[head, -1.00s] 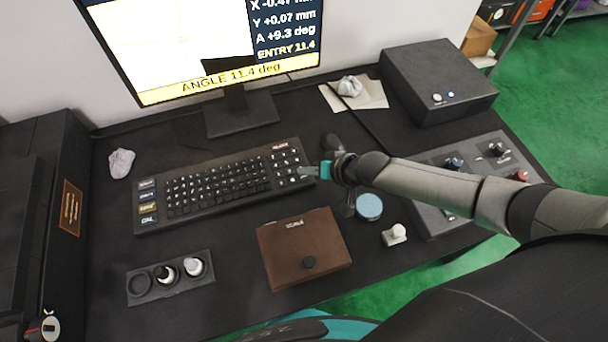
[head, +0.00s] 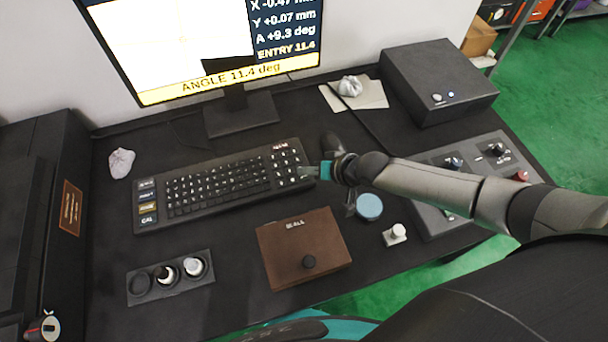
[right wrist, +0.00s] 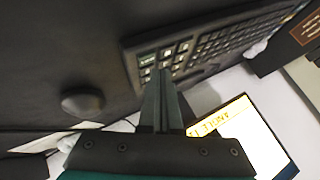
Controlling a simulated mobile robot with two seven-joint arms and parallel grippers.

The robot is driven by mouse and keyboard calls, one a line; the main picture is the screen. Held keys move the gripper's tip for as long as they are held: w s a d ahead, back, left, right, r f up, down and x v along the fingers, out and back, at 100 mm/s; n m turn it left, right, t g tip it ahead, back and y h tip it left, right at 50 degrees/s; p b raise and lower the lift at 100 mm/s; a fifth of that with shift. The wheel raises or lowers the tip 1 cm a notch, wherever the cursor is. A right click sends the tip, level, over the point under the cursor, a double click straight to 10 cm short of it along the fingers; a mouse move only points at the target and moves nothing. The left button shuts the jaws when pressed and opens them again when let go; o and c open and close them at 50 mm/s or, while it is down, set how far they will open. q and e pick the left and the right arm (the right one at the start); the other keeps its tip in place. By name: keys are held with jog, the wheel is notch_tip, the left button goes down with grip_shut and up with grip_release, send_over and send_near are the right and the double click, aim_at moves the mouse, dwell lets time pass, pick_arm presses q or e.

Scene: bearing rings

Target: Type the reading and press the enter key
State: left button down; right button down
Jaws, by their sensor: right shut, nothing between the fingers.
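The black keyboard (head: 215,186) lies on the desk below the monitor (head: 205,45). The monitor's yellow bar reads "ANGLE 11.4 deg" and its side panel reads "ENTRY 11.4". My right gripper (head: 308,171) is shut and empty at the right end of the keyboard, by the number keys. In the right wrist view the closed fingertips (right wrist: 158,75) are over or against the keys at the end of the keyboard (right wrist: 205,45); I cannot tell whether they touch. The fingers hide some keys. My left gripper is not in view.
A brown case (head: 303,250) and a holder with round pieces (head: 170,278) lie in front of the keyboard. A blue round pad (head: 369,207) and a white knob (head: 395,234) lie to the right. A control panel (head: 470,165) and a dark box (head: 437,82) stand farther right.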

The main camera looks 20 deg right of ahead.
jog(key=shift+f, duration=0.1)
jog(key=shift+f+b, duration=0.35)
jog(key=shift+f, duration=0.05)
jog(key=shift+f, duration=0.3)
dwell(0.5)
jog(key=shift+r+p, duration=0.5)
jog(key=shift+r, duration=0.25)
notch_tip(320, 180, up, 5)
jog(key=p, duration=0.5)
jog(key=shift+r, duration=0.1)
